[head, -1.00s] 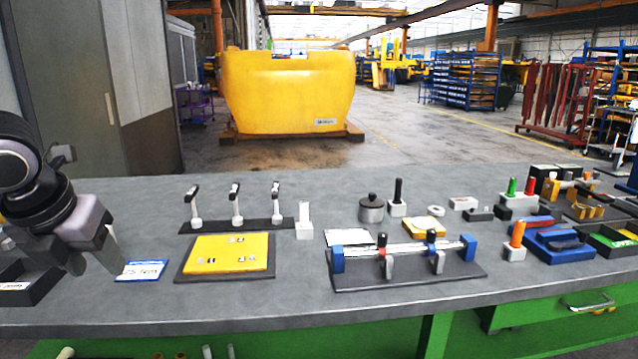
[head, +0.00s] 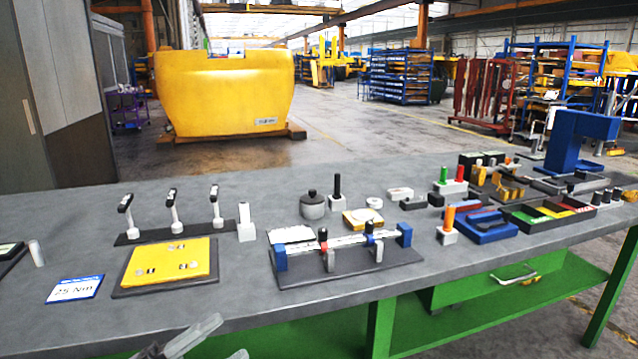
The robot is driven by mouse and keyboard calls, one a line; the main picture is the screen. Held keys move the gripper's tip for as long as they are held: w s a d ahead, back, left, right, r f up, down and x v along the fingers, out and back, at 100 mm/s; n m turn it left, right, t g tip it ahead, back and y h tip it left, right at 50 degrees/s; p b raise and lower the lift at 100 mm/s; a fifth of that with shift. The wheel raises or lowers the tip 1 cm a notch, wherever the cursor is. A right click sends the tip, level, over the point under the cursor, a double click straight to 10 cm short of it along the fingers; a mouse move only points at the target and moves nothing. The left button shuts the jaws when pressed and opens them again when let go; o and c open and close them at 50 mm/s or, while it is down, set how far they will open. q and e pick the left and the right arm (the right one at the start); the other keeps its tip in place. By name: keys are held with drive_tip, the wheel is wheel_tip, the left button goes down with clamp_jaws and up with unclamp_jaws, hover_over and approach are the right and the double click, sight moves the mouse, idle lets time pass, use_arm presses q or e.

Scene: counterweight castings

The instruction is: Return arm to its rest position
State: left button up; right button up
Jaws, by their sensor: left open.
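My left gripper (head: 226,338) shows at the bottom edge, in front of the bench's front edge. Its two grey fingers are spread with nothing between them. The rest of my left arm is out of the picture. My right gripper is not in view. The grey bench top (head: 80,215) lies beyond the gripper, and the fingers look clear of the things on it.
Nearest on the bench are a "25 Nm" card (head: 75,289), a yellow plate (head: 168,262) on a dark base, and a blue-ended fixture (head: 280,258). A small grey cylinder (head: 37,253) stands at left. A blue stand (head: 570,140) is at far right.

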use_arm(q)
drive_tip(key=w+a+f+n+t+y, duration=0.1)
drive_tip(key=a+f+n+t+y, duration=0.3)
drive_tip(key=f+n+t+y, duration=0.5)
drive_tip(key=s+a+f+n+g+y, duration=0.1)
drive_tip(key=s+f+n+g+y, duration=0.3)
drive_tip(key=f, duration=0.7)
drive_tip(key=s+a+f+n+g+y, duration=0.2)
drive_tip(key=s+f+n+g, duration=0.4)
drive_tip(key=f, duration=0.6)
drive_tip(key=s+n+y, duration=0.1)
drive_tip(key=s+n, duration=0.1)
drive_tip(key=s, duration=0.1)
drive_tip(key=shift+a+y, duration=0.15)
drive_tip(key=shift+y, duration=0.25)
